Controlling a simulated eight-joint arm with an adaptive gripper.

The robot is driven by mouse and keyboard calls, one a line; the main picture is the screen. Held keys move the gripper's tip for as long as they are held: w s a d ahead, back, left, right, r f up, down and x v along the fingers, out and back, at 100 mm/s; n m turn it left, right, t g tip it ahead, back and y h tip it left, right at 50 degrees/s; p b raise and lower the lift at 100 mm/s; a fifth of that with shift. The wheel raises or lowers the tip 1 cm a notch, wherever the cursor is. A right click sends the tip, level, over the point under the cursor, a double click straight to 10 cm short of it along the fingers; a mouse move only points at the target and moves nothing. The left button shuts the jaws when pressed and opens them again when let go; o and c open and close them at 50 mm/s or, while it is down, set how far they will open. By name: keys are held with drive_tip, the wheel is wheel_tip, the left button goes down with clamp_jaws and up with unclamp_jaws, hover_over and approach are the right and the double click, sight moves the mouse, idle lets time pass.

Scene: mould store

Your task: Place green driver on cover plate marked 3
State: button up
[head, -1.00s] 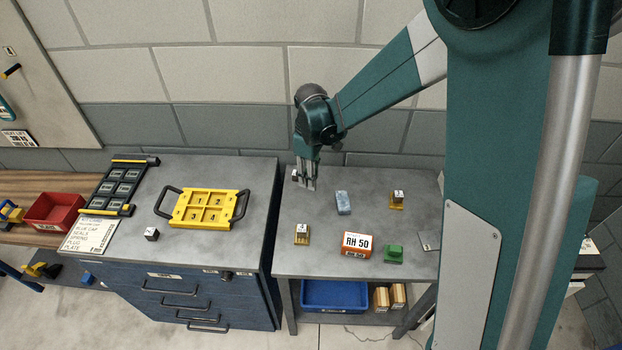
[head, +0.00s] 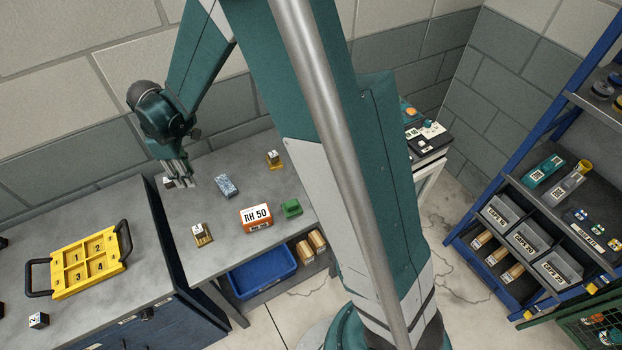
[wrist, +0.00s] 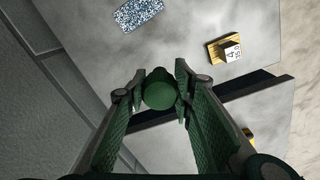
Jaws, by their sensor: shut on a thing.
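My gripper (head: 180,182) is over the back left part of the grey bench. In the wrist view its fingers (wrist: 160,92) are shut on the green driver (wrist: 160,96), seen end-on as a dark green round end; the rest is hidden. A yellow-brown plate with a number cube on it (head: 203,235) lies at the bench's front left, apart from the gripper. It also shows in the wrist view (wrist: 216,52), where the cube's figure looks like 4. Another such plate (head: 274,160) lies at the back right. I cannot surely read which is marked 3.
A speckled blue block (head: 227,186), an orange RH 50 box (head: 256,217) and a green block (head: 291,208) are on the bench. A yellow tray numbered 1 to 4 (head: 62,293) is on the left cabinet.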

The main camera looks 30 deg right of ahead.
drive_tip(key=s+d+m, duration=0.4)
drive_tip(key=d+m, duration=0.1)
drive_tip(key=d, duration=0.8)
drive_tip(key=s+d+m, duration=0.5)
drive_tip(key=d, duration=0.9)
drive_tip(key=s+d+m, duration=0.5)
drive_tip(key=d, duration=0.8)
drive_tip(key=shift+s+d+r+b, duration=0.15)
drive_tip(key=shift+d+r+b, duration=0.05)
drive_tip(key=shift+r+b, duration=0.25)
drive_tip(key=shift+f, duration=0.1)
drive_tip(key=shift+f, duration=2.9)
drive_tip(key=shift+f+b, duration=0.3)
drive_tip(key=shift+f, duration=1.75)
